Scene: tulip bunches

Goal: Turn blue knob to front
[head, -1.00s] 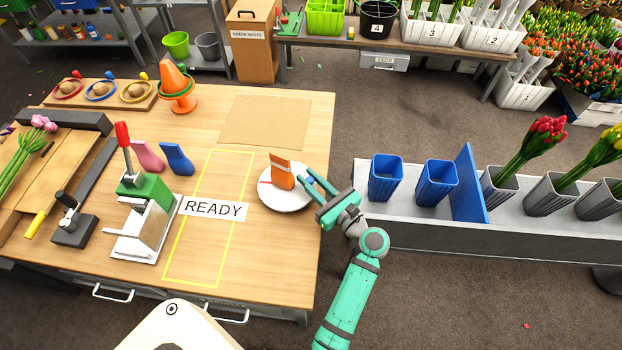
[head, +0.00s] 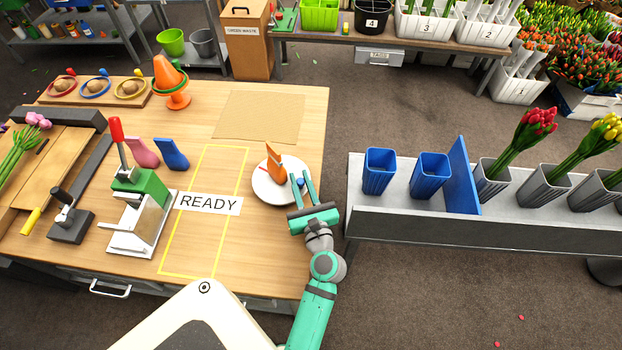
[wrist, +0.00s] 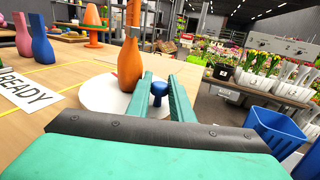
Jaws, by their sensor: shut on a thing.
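The blue knob (wrist: 158,90) stands at the rim of a round white plate (wrist: 97,95) on the table; only a bit of the knob (head: 300,183) shows in the head view. My gripper (head: 301,180) reaches over the plate's right edge from the front. Its two green fingers (wrist: 161,88) are shut on the blue knob, one on each side. An orange upright piece (head: 274,164) stands on the plate, to the left of the fingers, and fills the upper middle of the wrist view (wrist: 131,62).
A READY label (head: 208,202) and yellow outline lie left of the plate. A green-topped press (head: 140,190) with a red handle stands farther left. To the right, across a gap, a grey bench (head: 400,215) holds blue bins (head: 430,178).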

